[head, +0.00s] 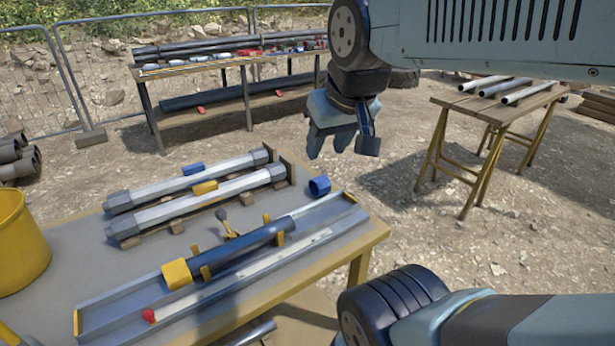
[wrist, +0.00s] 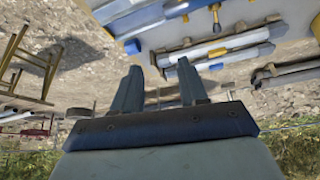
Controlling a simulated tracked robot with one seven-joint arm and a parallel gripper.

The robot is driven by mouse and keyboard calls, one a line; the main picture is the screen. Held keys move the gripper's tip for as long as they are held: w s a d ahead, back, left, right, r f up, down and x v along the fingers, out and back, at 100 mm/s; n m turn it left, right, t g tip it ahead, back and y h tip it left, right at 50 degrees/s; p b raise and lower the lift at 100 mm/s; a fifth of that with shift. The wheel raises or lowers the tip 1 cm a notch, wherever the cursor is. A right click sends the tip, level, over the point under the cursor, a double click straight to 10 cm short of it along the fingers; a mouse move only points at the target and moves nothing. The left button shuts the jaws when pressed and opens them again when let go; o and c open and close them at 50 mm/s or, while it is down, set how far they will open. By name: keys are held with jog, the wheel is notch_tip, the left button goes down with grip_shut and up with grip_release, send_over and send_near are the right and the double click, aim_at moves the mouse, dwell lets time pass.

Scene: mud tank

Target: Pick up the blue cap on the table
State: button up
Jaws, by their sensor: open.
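The blue cap (head: 319,186), a short hollow cylinder, sits on the table (head: 374,237) near its far right corner, apart from the tubes and the tray. In the wrist view a blue cap (wrist: 133,46) shows just beyond the left finger. My gripper (head: 342,146) is open and empty, in the air past the table's far right corner, above and to the right of the cap. Its two fingers (wrist: 159,72) show apart in the wrist view. Another blue piece (head: 193,168) lies on the rear grey tube.
A metal tray (head: 110,312) holds a dark tube with a yellow end and a red-tipped rod. Two grey tubes (head: 200,205) lie behind it on supports. A yellow bucket (head: 20,245) stands at left. A workbench (head: 150,75) and a trestle table (head: 545,98) stand beyond.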

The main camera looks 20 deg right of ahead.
jog(key=shift+o, duration=0.2)
jog(key=shift+o, duration=0.8)
jog(key=shift+w, duration=0.15)
jog(key=shift+o, duration=0.7)
jog(key=shift+w+m, duration=0.25)
jog(key=shift+m, duration=0.15)
jog(key=o, duration=0.4)
jog(key=w+m, duration=0.2)
jog(key=w+f+m, duration=0.1)
jog(key=w+m, duration=0.2)
jog(key=w+d+f+m, duration=0.1)
jog(key=w+m, duration=0.1)
jog(key=m, duration=0.1)
jog(key=shift+w+f+g+y, duration=0.25)
jog(key=shift+g+y, duration=0.05)
jog(key=shift+y, duration=0.1)
jog(key=m, duration=2.5)
send_near(320, 178)
jog(key=shift+g, duration=0.4)
jog(key=x, duration=0.6)
jog(key=shift+w+f, duration=0.2)
jog(key=shift+f, duration=0.1)
jog(key=shift+x, duration=2.65)
